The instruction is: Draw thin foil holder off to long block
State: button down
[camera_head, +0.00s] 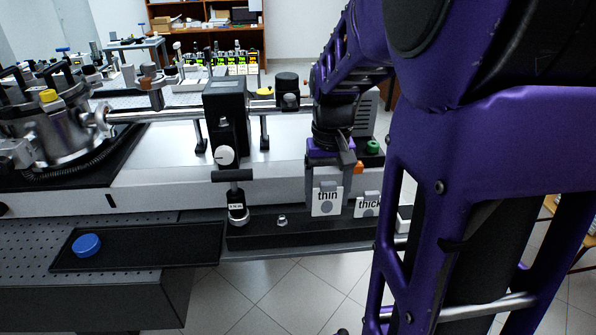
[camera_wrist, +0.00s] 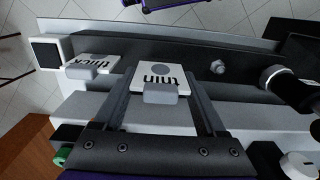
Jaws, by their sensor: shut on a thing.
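The thin foil holder (camera_head: 327,207), a white plate marked "thin" with a grey disc, is upright at the long block; it also shows in the wrist view (camera_wrist: 158,72) with a grey tab. My gripper (camera_head: 328,184) is shut on it, with one finger on each side in the wrist view (camera_wrist: 160,88). The long block (camera_head: 260,238) is a black bar along the bench's front edge. I cannot tell whether the holder's lower edge touches the block. The thick foil holder (camera_head: 367,206) stands just right of it, and left of it in the wrist view (camera_wrist: 92,64).
A silver nut-like peg (camera_head: 282,221) and a black-handled post (camera_head: 237,205) stand left on the block. A black box with a white knob (camera_head: 226,130) rises behind. A blue cap (camera_head: 86,245) lies on a dark tray (camera_head: 150,250) at left.

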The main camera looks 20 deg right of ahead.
jog(key=shift+f+b, duration=0.45)
jog(key=shift+f, duration=0.2)
jog(key=shift+f+b, duration=0.6)
jog(key=shift+f, duration=0.25)
grip_release()
notch_tip(320, 180, up, 16)
jog(key=p, duration=0.9)
notch_tip(320, 180, up, 5)
send_over(325, 218)
jog(key=shift+r, duration=0.2)
jog(key=shift+f, duration=0.1)
